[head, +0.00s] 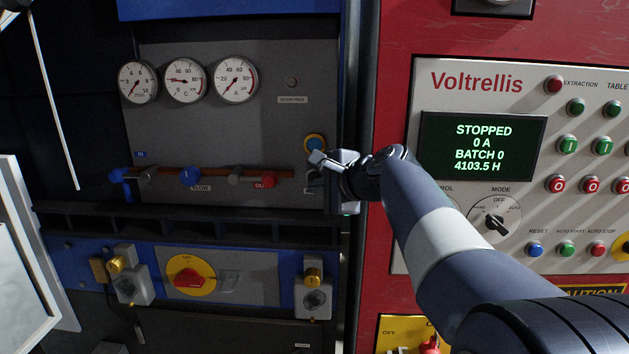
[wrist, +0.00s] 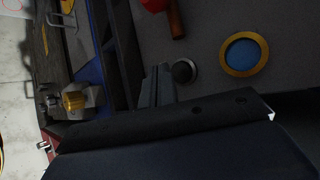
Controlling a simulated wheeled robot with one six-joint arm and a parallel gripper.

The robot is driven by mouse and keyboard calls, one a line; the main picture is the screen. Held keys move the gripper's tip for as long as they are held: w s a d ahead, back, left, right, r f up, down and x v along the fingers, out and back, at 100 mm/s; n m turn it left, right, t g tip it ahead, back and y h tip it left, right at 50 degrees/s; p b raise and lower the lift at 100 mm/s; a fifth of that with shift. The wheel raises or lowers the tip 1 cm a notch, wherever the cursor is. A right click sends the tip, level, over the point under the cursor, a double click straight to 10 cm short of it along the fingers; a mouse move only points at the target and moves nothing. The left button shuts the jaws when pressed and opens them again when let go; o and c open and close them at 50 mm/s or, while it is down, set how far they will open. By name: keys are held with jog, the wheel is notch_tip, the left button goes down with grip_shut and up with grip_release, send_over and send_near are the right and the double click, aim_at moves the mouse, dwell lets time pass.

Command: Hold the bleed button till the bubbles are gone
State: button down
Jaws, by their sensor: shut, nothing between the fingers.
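A round dark button (wrist: 184,72) in a grey collar is on the grey panel in the wrist view; I take it as the bleed button. In the head view my gripper and wrist cover most of that spot. My gripper (wrist: 161,78) is shut and empty, with its tips beside the button's left edge; I cannot tell if they touch it. My gripper (head: 322,160) also shows at the panel's right edge in the head view. A blue sight glass (wrist: 245,54) in a brass ring is right of the button; it also shows in the head view (head: 315,142). No bubbles can be made out.
Three gauges (head: 184,81) and a pipe with valves (head: 220,175) are on the panel. A yellow and red rotary switch (head: 191,275) is below, beyond a dark ledge (head: 220,222). The red cabinet's display (head: 482,148) reads STOPPED.

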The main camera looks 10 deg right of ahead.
jog(key=s, duration=0.2)
jog(key=s+a, duration=0.1)
jog(key=s, duration=0.1)
jog(key=shift+a, duration=0.15)
jog(key=shift+w, duration=0.1)
jog(key=shift+s+a+b, duration=0.3)
jog(key=shift+s+b, duration=0.05)
jog(key=shift+s, duration=0.6)
jog(key=shift+s+a+b, duration=0.3)
jog(key=shift+s, duration=0.6)
